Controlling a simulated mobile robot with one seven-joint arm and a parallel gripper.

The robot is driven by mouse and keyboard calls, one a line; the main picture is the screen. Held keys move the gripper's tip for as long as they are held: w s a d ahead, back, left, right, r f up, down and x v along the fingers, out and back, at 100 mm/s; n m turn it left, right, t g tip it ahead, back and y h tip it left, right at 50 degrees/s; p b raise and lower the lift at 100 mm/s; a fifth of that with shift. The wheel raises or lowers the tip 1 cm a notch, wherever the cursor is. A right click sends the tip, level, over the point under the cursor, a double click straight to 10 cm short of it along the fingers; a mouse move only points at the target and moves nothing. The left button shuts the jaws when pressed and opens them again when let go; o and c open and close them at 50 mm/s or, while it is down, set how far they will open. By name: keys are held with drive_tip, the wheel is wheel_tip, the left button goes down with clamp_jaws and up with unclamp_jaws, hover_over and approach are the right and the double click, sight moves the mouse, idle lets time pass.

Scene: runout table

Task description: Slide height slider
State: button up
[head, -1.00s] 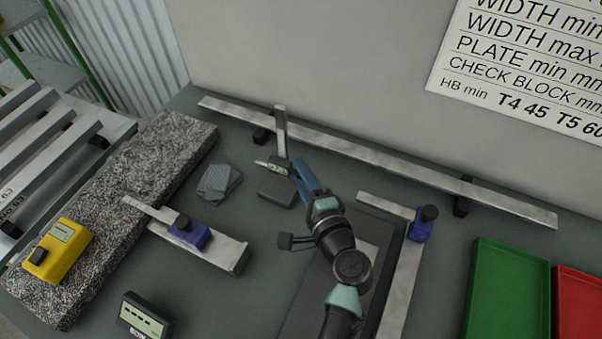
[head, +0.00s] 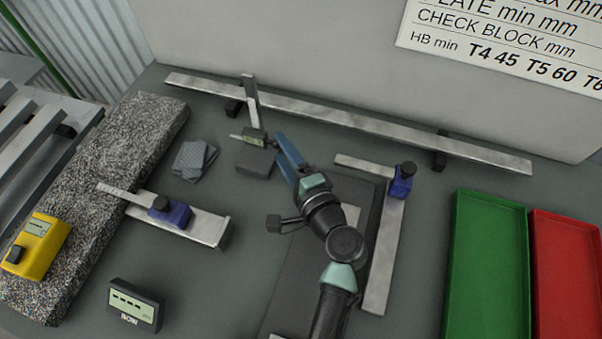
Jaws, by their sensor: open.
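The height gauge stands near the back of the table, with a dark block base (head: 253,162) and an upright grey post (head: 250,95). Its slider (head: 254,137) has a small greenish display and a thin pointer to the left, and sits low on the post, just above the base. My gripper (head: 277,152) is open, its blue fingers spread just right of the slider and base. It looks empty. I cannot tell whether a fingertip touches the slider.
A long metal rail (head: 340,117) runs behind the gauge. Grey plates (head: 194,160) lie to its left, near a speckled granite slab (head: 125,150). A blue-headed caliper (head: 170,211) lies front left. A second blue-headed tool (head: 402,180) and a green tray (head: 488,265) are right.

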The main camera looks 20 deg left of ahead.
drive_tip(key=b+v, duration=0.1)
drive_tip(key=v, duration=0.9)
drive_tip(key=shift+s+a, duration=0.1)
drive_tip(key=shift+a, duration=0.2)
drive_tip(key=c, duration=0.4)
drive_tip(key=a+n+g, duration=0.1)
drive_tip(key=a+f+n+g+h+p, duration=0.1)
drive_tip(key=a, duration=0.1)
drive_tip(key=s+a+n+g, duration=0.1)
drive_tip(key=a+n, duration=0.1)
drive_tip(key=shift+a+f+p, duration=0.2)
drive_tip(key=shift+f+p, duration=0.15)
drive_tip(key=shift+p, duration=0.05)
clamp_jaws()
drive_tip(key=a+n+h+p, duration=0.1)
drive_tip(key=h, duration=0.1)
drive_tip(key=s+a+n+g+h+p, duration=0.1)
drive_tip(key=a+n+h, duration=0.1)
drive_tip(key=shift+s+n+g, duration=0.15)
drive_tip(key=shift+n+g, duration=0.15)
wheel_tip(320, 180, up, 13)
drive_tip(key=n+t+h+p, duration=0.3)
drive_tip(key=t+h, duration=0.2)
drive_tip(key=h, duration=0.2)
drive_tip(key=w+f+p, duration=0.2)
drive_tip(key=w+f, duration=0.7)
drive_tip(key=shift+f, duration=0.3)
